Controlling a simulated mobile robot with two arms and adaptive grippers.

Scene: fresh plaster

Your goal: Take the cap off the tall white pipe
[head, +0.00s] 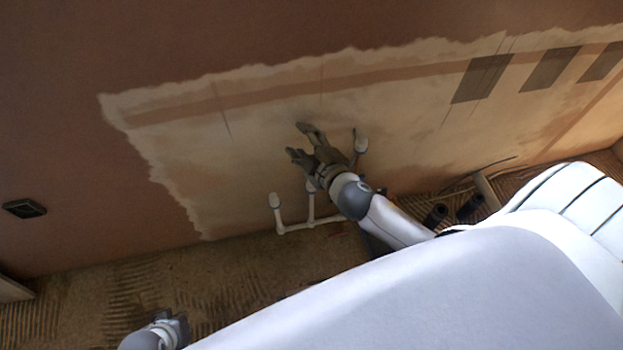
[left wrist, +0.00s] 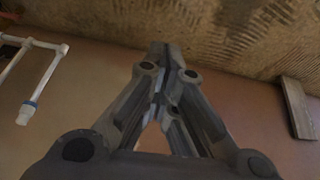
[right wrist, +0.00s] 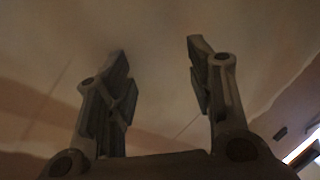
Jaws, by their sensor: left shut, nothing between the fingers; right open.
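Several white pipes stand on a white rail (head: 314,223) by the plastered wall. The tallest (head: 360,146), at the right, ends in a rounded top that looks like a cap; its lower part is hidden behind my right arm. A shorter pipe (head: 275,206) stands at the left and another (head: 310,190) in the middle. My right gripper (head: 298,141) is open and empty, left of the tall pipe, near the wall; its fingers also show in the right wrist view (right wrist: 157,50). My left gripper (head: 180,319) is low at the left, shut and empty, away from the pipes (left wrist: 50,72).
The wall has a pale plaster patch (head: 250,130) with dark rectangles (head: 482,78) at the right. Dark cylinders (head: 435,214) stand on the ridged floor (head: 130,285) right of the pipes. A dark box (head: 24,208) is on the wall at the left.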

